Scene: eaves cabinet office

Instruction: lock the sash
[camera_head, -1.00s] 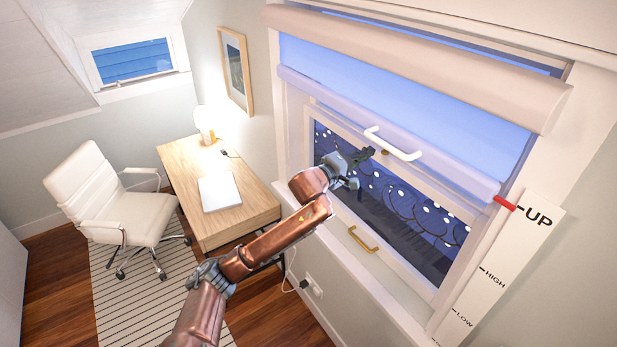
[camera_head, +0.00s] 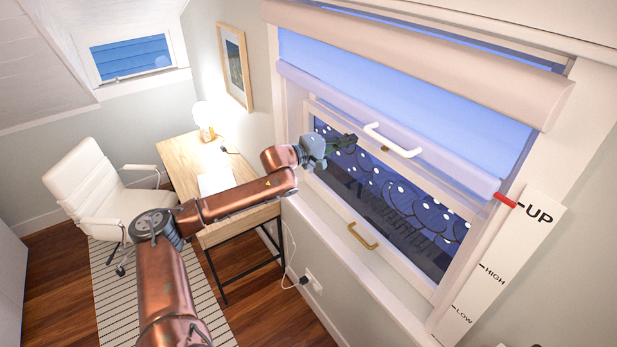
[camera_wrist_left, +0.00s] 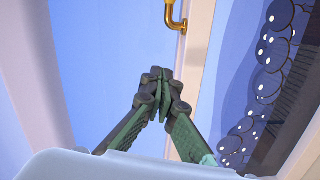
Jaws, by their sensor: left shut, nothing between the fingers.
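The window sash (camera_head: 419,181) has a pale frame around dark glass with a dotted pattern. A small brass latch (camera_head: 385,149) sits on its top rail, just under a white handle (camera_head: 393,140). A brass pull (camera_head: 361,237) is on its bottom rail. My left gripper (camera_head: 351,139) is shut and empty, left of the latch and near the upper left of the sash. In the left wrist view the closed fingertips (camera_wrist_left: 160,80) point up, with a brass piece (camera_wrist_left: 177,14) apart from them on the pale rail; which fitting it is is hard to tell.
A translucent blind with a pale lower bar (camera_head: 440,163) hangs over the upper window. A scale board (camera_head: 497,262) marked UP, HIGH and LOW has a red marker (camera_head: 504,200) by UP. A desk (camera_head: 238,222) and white chair (camera_head: 88,190) stand left.

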